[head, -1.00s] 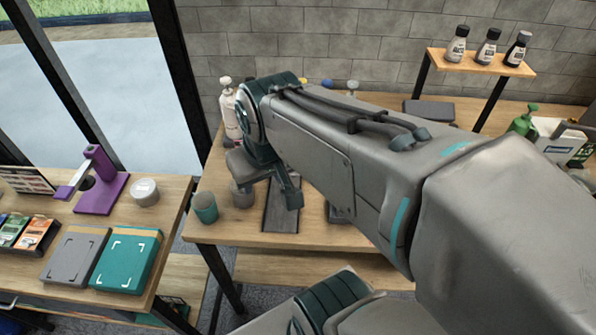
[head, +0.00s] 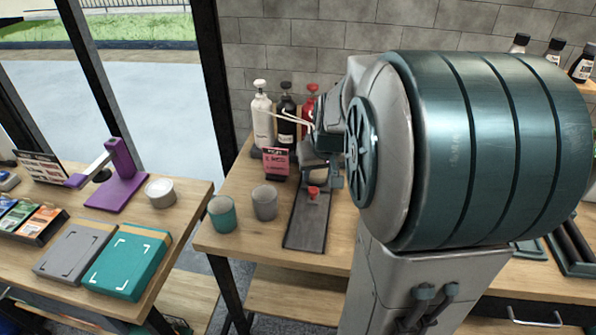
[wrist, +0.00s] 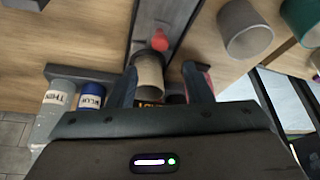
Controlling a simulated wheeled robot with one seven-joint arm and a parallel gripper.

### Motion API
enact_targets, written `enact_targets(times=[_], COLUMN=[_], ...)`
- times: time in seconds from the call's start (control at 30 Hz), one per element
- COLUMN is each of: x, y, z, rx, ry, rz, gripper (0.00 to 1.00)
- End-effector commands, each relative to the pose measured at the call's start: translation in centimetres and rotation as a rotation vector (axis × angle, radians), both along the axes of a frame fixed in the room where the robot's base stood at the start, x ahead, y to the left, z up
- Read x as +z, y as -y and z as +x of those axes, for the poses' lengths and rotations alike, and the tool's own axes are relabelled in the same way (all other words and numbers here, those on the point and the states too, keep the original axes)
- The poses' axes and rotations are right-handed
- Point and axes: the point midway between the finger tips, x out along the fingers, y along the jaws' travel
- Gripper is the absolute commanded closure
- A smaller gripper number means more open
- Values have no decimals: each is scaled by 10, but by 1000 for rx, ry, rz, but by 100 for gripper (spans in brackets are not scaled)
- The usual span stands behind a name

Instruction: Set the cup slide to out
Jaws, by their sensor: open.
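The cup slide is a dark flat track (head: 305,228) on the right-hand table, with a red knob (head: 313,192) on it. The track (wrist: 165,18) and the red knob (wrist: 160,40) also show in the wrist view. A pale cup (wrist: 149,75) stands on the track beside the knob. My gripper (wrist: 160,85) is open, with one finger on each side of the cup in the picture; I cannot tell whether they touch it. In the head view my arm hides most of my gripper and the far end of the track.
A teal cup (head: 222,214) and a grey cup (head: 265,203) stand left of the track. Behind are a pink card (head: 276,163) and several bottles, one white (head: 262,118). The left table holds a purple stand (head: 122,175), a white tub (head: 160,193) and two boxes. The track's near end is clear.

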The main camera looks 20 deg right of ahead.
Motion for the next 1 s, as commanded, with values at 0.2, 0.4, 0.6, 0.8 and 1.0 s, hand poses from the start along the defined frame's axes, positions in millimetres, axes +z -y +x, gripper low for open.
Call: enact_targets(times=[0.2, 0.4, 0.6, 0.8, 1.0], x=[-42, -69, -82, -84, -84], y=[3, 5, 6, 6, 6], z=[15, 27, 33, 34, 34], rx=[2, 3, 1, 1, 1], ry=[-5, -4, -1, 0, 0], rz=[2, 2, 1, 1, 0], gripper=[54, 54, 54, 54, 71])
